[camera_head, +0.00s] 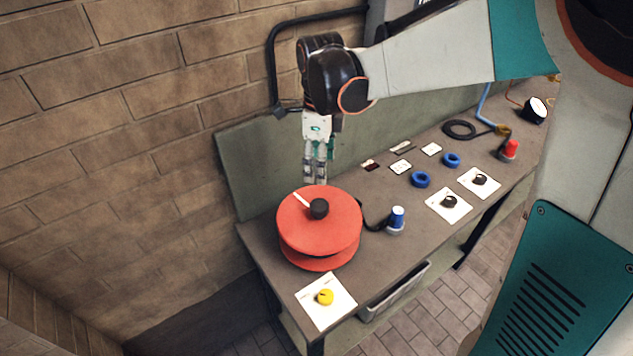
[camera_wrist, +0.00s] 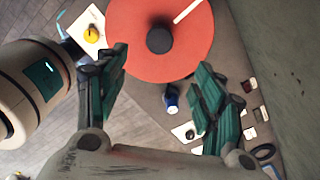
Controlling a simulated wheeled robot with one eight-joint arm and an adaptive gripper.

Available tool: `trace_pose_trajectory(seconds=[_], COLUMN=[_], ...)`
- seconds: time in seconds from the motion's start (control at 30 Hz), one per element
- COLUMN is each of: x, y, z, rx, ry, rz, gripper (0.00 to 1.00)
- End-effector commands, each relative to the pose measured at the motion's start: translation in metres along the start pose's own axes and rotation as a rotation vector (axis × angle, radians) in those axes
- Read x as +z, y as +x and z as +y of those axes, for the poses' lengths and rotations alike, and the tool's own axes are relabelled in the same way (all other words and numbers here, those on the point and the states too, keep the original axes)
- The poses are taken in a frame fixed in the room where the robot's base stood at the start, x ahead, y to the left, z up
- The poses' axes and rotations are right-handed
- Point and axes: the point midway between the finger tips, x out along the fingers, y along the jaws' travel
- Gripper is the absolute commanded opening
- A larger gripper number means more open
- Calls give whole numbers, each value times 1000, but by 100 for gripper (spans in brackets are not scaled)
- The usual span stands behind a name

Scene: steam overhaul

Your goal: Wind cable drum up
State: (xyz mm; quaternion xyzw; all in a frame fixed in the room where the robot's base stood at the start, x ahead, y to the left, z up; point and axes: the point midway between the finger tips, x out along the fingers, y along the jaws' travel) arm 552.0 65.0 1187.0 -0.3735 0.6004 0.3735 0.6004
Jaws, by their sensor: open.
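A red cable drum (camera_head: 330,228) with two round flanges stands at the left end of the workbench. A black round knob (camera_head: 319,208) sits on its top, with a white stripe (camera_head: 301,200) running from the knob toward the rim. My gripper (camera_head: 316,180) hangs fingers down just behind the drum in the head view. In the wrist view the two teal fingers (camera_wrist: 160,75) are spread apart with nothing between them. The drum's red top (camera_wrist: 138,40) and black knob (camera_wrist: 160,40) show beyond the fingertips there. No contact with the drum is visible.
A white plate with a yellow knob (camera_head: 325,297) lies in front of the drum. A blue-capped item (camera_head: 397,218) stands right of it. Blue rings (camera_head: 421,179), plates with black knobs (camera_head: 450,202) and a red-capped item (camera_head: 509,150) lie farther right. A green panel (camera_head: 262,160) and brick wall stand behind.

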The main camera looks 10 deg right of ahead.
Motion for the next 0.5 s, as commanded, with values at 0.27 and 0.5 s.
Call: trace_pose_trajectory(seconds=[0.27,0.5], x=[0,0], y=[13,58], z=[0,0], rx=[0,0], ry=[-79,-77], rz=[0,0], gripper=[62,62])
